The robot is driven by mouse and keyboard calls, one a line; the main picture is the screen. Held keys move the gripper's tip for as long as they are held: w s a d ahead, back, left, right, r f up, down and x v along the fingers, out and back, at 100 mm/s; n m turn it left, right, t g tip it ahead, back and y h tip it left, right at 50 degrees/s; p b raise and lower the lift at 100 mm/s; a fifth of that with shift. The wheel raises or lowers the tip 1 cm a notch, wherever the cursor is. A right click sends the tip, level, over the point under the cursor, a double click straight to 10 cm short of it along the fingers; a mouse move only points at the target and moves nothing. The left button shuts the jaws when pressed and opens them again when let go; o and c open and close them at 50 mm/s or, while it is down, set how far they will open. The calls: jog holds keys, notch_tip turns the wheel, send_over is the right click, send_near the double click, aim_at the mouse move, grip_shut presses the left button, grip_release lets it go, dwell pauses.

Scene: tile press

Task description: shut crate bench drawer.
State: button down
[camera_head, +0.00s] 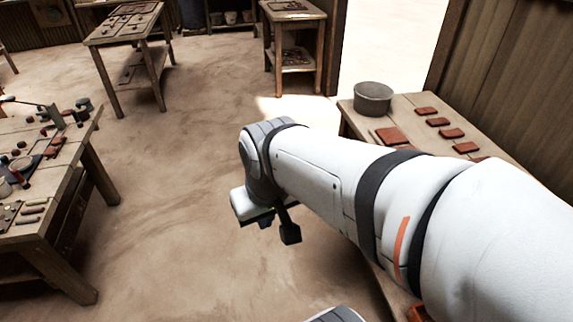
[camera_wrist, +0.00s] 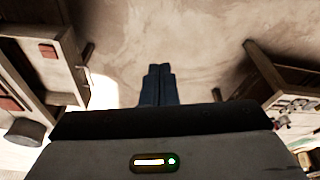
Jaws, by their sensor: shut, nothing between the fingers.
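My gripper (camera_head: 290,234) hangs over bare floor to the left of the right-hand bench (camera_head: 345,118) in the head view. Its two dark fingers (camera_wrist: 158,85) are together in the wrist view, with nothing between them. It touches nothing that I can see. I cannot make out the crate bench drawer for certain in either view. My arm covers much of the right-hand bench and its front. A small orange piece (camera_head: 418,313) shows below my arm at the bottom edge, too cut off to identify.
The right-hand bench carries a grey pot (camera_head: 373,98) and several red tiles (camera_head: 438,122). A cluttered wooden table (camera_head: 85,150) stands at the left. Two small tables, one left (camera_head: 125,30) and one right (camera_head: 292,15), stand farther back. The floor between is clear.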

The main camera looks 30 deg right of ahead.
jog(key=w+d+f+n+g+h+b, duration=0.2)
jog(key=d+f+n+g+h+b, duration=0.25)
jog(key=f, duration=0.45)
jog(key=w+d+f+n+g+h+b, duration=0.1)
jog(key=d+f+n+g+h+b, duration=0.15)
jog(key=d+f+g+b, duration=0.4)
jog(key=w+d+f+n+t+h+b, duration=0.1)
jog(key=w+f+n+t+h+b, duration=0.1)
jog(key=w+f+n+h+b, duration=0.45)
jog(key=w+d+f+n+t+h+b, duration=0.1)
jog(key=w+f+n+t+h+b, duration=0.2)
jog(key=f, duration=0.7)
jog(key=s+d+m+g, duration=0.1)
jog(key=s+d, duration=0.2)
jog(key=d, duration=1)
jog(key=shift+d+r+h, duration=0.15)
jog(key=shift+h, duration=0.3)
